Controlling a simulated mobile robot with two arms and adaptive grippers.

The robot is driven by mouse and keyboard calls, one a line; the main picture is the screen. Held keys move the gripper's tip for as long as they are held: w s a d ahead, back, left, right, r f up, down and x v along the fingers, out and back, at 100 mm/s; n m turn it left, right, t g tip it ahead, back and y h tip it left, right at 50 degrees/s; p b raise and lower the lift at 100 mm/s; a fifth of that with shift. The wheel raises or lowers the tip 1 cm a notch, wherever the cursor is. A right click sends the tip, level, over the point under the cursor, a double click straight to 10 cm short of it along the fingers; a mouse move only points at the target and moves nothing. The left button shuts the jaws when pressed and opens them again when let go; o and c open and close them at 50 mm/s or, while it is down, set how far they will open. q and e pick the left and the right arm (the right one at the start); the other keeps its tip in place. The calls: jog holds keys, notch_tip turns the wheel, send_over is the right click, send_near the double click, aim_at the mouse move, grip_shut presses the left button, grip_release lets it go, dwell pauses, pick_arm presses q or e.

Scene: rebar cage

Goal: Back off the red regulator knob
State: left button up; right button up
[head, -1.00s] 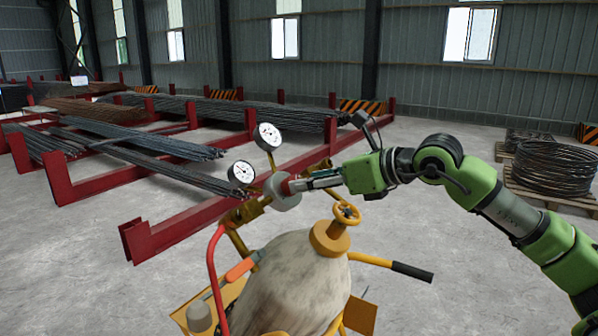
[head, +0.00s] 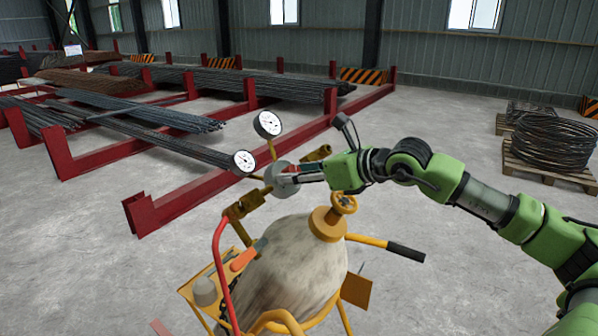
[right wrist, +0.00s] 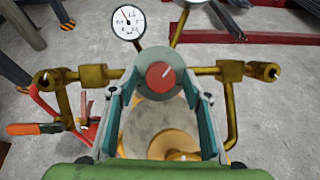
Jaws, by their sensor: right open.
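The red regulator knob (right wrist: 160,75) faces the camera in the right wrist view, at the front of the round grey regulator body (right wrist: 157,88). A white mark crosses the knob. My right gripper (right wrist: 160,92) is open, one finger on each side of the knob, with visible gaps between fingers and knob. In the head view my right gripper (head: 305,173) reaches in from the right to the grey regulator body (head: 280,181), and the fingers mostly hide the knob. Two white dial gauges, upper (head: 267,124) and lower (head: 244,161), stand beside the regulator. My left gripper is out of view.
The regulator's brass pipes sit above a pale cylinder (head: 290,265) with a yellow handwheel (head: 343,204). A cart with a red hose (head: 219,265) and black-gripped handle (head: 406,251) surrounds it. Red racks (head: 190,200) with rebar lie behind. Coiled wire (head: 553,142) rests at right.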

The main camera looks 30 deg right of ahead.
jog(key=c, duration=1.1)
jog(key=shift+n, duration=0.3)
